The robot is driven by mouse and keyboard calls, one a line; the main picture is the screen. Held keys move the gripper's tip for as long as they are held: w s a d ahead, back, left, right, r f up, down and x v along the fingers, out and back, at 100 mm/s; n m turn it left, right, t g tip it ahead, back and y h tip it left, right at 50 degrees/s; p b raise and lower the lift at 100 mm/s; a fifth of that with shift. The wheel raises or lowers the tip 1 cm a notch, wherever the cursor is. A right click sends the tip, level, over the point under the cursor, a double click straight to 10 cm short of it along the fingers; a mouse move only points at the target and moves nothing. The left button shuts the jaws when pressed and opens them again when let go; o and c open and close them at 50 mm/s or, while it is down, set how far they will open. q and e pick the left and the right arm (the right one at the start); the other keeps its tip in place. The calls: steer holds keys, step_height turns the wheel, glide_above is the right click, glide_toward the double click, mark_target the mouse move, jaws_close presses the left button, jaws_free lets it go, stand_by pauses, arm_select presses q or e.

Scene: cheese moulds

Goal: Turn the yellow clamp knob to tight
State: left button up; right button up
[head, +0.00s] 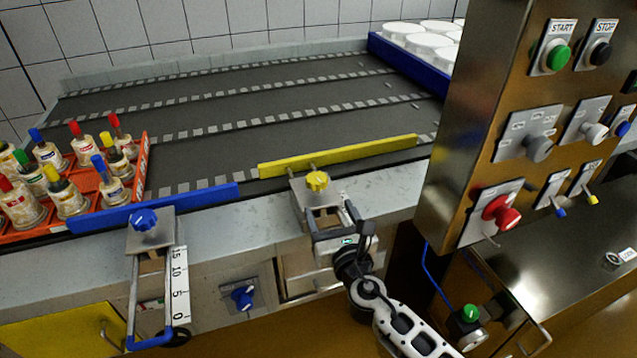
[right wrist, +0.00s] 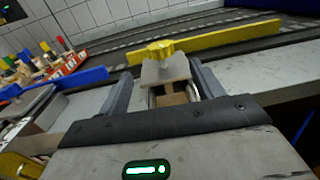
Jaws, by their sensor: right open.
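The yellow clamp knob (head: 317,181) sits on a grey metal block at the near edge of the dark conveyor, beside the yellow guide rail (head: 340,155). The knob also shows in the right wrist view (right wrist: 162,50), just beyond the fingertips. My right gripper (head: 326,208) is open, just on the near side of the knob. In the right wrist view its fingers (right wrist: 164,84) stand either side of the clamp's block and bracket, apart from the knob. Nothing is held. My left gripper is in no view.
A blue rail (head: 155,207) with a blue knob (head: 144,219) and a scale (head: 180,285) stands to the left. An orange crate (head: 142,165) of bottles is behind it. A steel control panel (head: 470,130) with buttons and switches rises close on the right.

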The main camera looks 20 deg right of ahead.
mark_target(319, 188)
steer(key=w+b, duration=0.1)
steer(key=w, duration=0.8)
steer(key=shift+w+d, duration=0.1)
steer(key=shift+w, duration=0.15)
steer(key=c, duration=1)
